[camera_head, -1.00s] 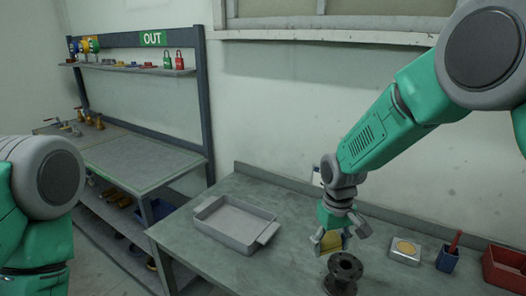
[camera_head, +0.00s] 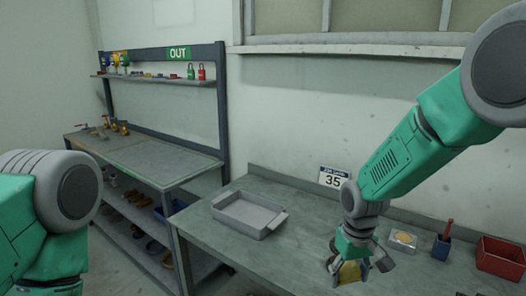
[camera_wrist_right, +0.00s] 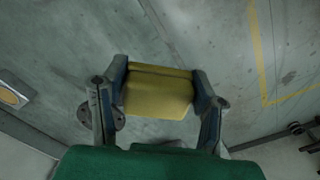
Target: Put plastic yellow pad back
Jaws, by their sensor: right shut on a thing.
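The yellow pad (camera_head: 350,272) is held in my right gripper (camera_head: 360,274) above the front of the grey workbench, low in the head view. In the right wrist view the yellow pad (camera_wrist_right: 157,92) is a block that fills the space between the two fingers, one on each side. A round dark flanged part (camera_wrist_right: 116,117) shows partly behind the left finger in that view; I cannot tell the gap between it and the pad. My left arm enters at the left edge of the head view, but its gripper is out of the picture.
A grey tray (camera_head: 226,212) stands on the bench, left of the gripper. A box with a yellow disc (camera_head: 403,239), a blue holder (camera_head: 440,248) and a red bin (camera_head: 500,258) are at right. A second bench (camera_head: 150,150) with an OUT shelf (camera_head: 165,80) stands at left.

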